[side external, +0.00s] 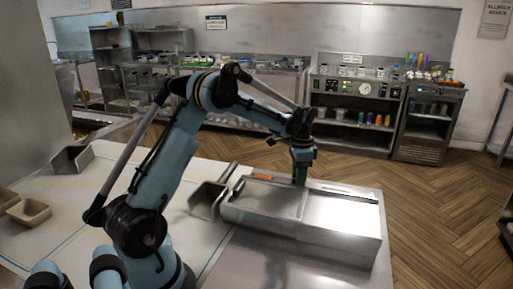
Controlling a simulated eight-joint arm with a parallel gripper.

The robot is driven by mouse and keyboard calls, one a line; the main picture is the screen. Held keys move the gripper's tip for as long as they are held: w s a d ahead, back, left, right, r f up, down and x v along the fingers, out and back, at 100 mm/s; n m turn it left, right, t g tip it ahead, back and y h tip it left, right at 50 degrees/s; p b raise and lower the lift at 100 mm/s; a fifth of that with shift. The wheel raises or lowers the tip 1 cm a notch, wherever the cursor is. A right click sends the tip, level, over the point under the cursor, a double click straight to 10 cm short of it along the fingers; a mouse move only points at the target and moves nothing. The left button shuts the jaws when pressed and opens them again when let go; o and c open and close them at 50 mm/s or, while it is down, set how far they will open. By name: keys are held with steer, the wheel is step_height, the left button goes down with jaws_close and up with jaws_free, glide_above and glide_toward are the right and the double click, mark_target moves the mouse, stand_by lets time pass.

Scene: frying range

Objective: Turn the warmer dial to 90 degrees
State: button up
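My gripper (300,178) points down at the far side of a low steel unit (335,249) on the near counter. Its fingertips are small and partly hidden by the unit's far edge, so I cannot tell whether they are open or shut, or whether they touch anything. I cannot make out a warmer dial near the gripper; the unit's far face is turned away from this camera. A round white-faced dial or gauge (365,89) shows on the back counter's panel, far from my gripper.
A steel scoop-like bin (207,200) stands left of the unit, with a small orange item (262,177) by its back edge. Beige trays (29,212) and a dark metal holder (73,159) sit at the left. Open wooden floor (430,210) lies beyond the counter.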

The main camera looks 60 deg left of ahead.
steer(key=o, duration=0.4)
step_height(320, 180, up, 12)
stand_by(0.6)
steer(key=s+d+r+n+t, duration=0.1)
steer(key=s+d+r+t, duration=0.15)
steer(key=d, duration=0.35)
steer(key=s+d+r+n+t, duration=0.1)
steer(key=s+d, duration=0.3)
steer(key=d, duration=0.1)
steer(key=s+d+f+n+t, duration=0.2)
steer(key=s+d+f, duration=0.3)
steer(key=s+d, duration=0.3)
steer(key=shift+s+d+t, duration=0.35)
steer(key=shift+s+t, duration=0.5)
steer(key=shift+s, duration=0.2)
